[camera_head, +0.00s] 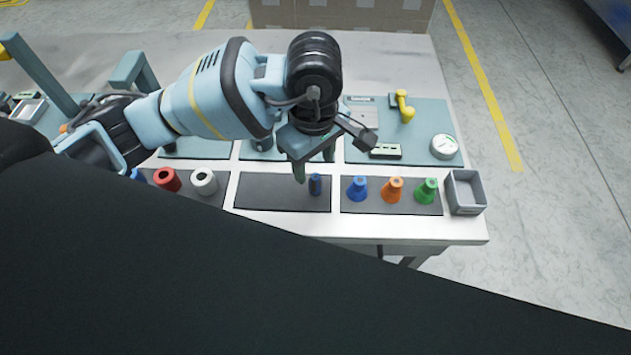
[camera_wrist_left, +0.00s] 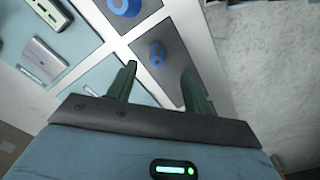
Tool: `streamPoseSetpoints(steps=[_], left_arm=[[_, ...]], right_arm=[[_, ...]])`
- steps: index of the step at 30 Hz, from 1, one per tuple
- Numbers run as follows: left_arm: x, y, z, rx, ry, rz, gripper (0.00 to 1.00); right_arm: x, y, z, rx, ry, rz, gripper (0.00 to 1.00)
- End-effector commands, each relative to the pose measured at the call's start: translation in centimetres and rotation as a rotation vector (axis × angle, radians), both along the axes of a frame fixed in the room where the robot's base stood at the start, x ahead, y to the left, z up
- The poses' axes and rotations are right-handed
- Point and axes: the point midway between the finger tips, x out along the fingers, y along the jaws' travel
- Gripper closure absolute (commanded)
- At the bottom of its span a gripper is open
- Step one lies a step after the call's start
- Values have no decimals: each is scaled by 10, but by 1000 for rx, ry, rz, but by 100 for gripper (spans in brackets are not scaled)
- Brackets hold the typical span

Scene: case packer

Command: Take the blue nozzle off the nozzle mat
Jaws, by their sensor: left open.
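The blue nozzle (camera_head: 358,189) stands upright at the left end of the dark nozzle mat (camera_head: 375,208), left of an orange nozzle (camera_head: 392,190) and a green nozzle (camera_head: 427,191). It also shows from above, cut by the top edge, in the left wrist view (camera_wrist_left: 124,6). My left gripper (camera_head: 315,164) is open and empty, above the table to the left of the blue nozzle and apart from it. Its fingers (camera_wrist_left: 161,84) show spread in the left wrist view. My right gripper is not in view.
A grey bin (camera_head: 466,208) stands right of the nozzle mat. A gauge (camera_head: 444,147) and a yellow-handled part (camera_head: 404,106) lie behind it. Red (camera_head: 167,180) and white (camera_head: 204,181) spools stand left.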

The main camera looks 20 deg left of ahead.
Motion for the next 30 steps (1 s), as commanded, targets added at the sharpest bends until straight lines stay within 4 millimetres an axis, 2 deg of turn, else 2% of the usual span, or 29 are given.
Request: streamPoseSetpoints(steps=[3,11,21,30], left_arm=[[0,0,-14,0,4,1,49],[0,0,-24,-1,3,2,49],[3,0,-66,-2,3,0,49],[3,0,-69,-2,1,0,51]], right_arm=[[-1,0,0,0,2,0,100],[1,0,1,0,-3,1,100],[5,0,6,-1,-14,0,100],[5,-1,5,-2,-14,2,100]])
